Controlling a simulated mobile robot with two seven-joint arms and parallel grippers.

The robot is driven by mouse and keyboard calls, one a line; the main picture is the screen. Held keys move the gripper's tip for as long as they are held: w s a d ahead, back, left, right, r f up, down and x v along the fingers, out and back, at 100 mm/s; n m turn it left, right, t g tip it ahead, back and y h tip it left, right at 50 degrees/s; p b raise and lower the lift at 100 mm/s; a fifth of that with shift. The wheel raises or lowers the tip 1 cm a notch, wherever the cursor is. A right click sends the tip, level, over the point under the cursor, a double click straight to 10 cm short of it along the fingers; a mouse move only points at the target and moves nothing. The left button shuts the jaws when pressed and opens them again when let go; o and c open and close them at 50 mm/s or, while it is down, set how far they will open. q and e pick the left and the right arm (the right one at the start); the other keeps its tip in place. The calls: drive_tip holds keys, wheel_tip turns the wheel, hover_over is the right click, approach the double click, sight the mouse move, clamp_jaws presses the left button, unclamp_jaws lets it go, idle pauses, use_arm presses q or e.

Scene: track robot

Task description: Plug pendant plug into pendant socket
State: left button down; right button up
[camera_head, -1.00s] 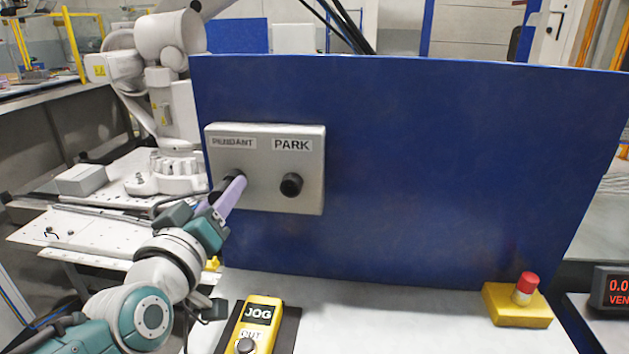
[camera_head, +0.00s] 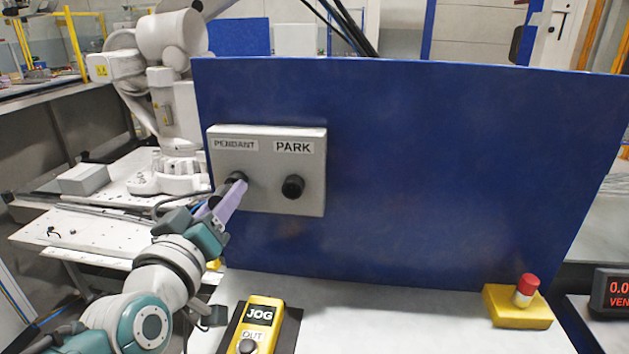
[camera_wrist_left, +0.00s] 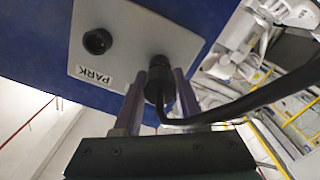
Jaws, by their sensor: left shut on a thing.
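A grey box (camera_head: 262,200) is fixed to the blue panel, with a PENDANT label at left and a PARK label at right. My left gripper (camera_head: 236,184), with lilac fingers, reaches up to the PENDANT side and covers that socket. In the left wrist view the gripper (camera_wrist_left: 157,88) is shut on the black pendant plug (camera_wrist_left: 158,86), whose cable runs off to the right. The plug's front is at or very close to the box face; I cannot tell how deep it sits. The black PARK socket (camera_head: 293,187) is uncovered. My right gripper is not in view.
A yellow JOG pendant (camera_head: 258,325) lies on a dark pad on the white table (camera_head: 390,315). A yellow box with a red button (camera_head: 525,288) stands at the right. A white robot arm (camera_head: 172,110) is behind at left. The blue panel (camera_head: 450,170) is clear right of the box.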

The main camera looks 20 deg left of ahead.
use_arm(q)
drive_tip(key=shift+w+a+b, duration=0.1)
drive_tip(key=shift+w+b, duration=0.2)
drive_tip(key=shift+w, duration=0.15)
idle(0.4)
drive_tip(key=shift+s+p, duration=0.3)
drive_tip(key=shift+s, duration=0.05)
